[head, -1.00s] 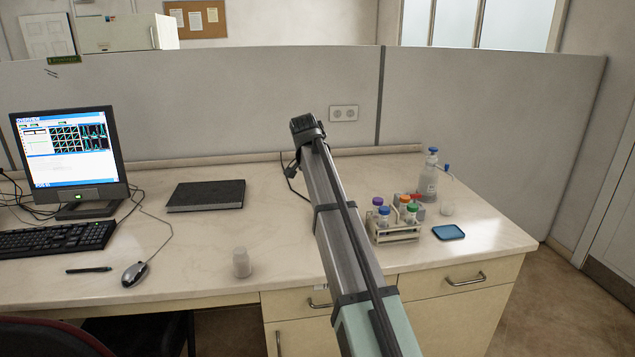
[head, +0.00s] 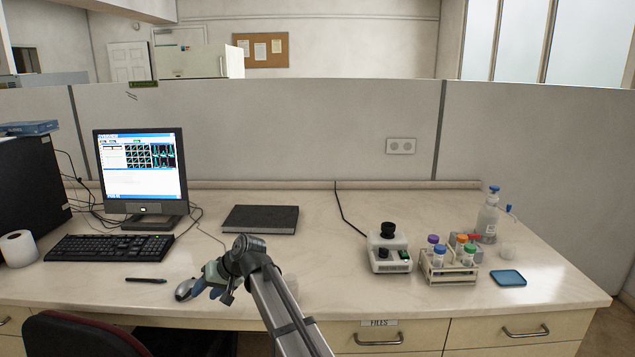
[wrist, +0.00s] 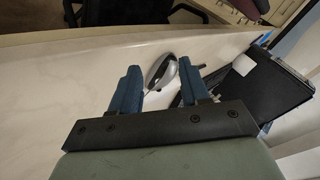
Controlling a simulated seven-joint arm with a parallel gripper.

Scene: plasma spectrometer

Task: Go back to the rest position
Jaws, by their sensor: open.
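My gripper (head: 214,280) is at the end of my arm, above the front part of the desk beside the computer mouse (head: 187,289). In the wrist view its two blue fingers (wrist: 160,82) stand apart with nothing between them that they hold. The mouse also shows in the wrist view (wrist: 161,66), beyond the gap between the fingers.
A monitor (head: 141,170), keyboard (head: 108,247) and dark notebook (head: 260,219) are left. A chair (head: 80,335) is in front.

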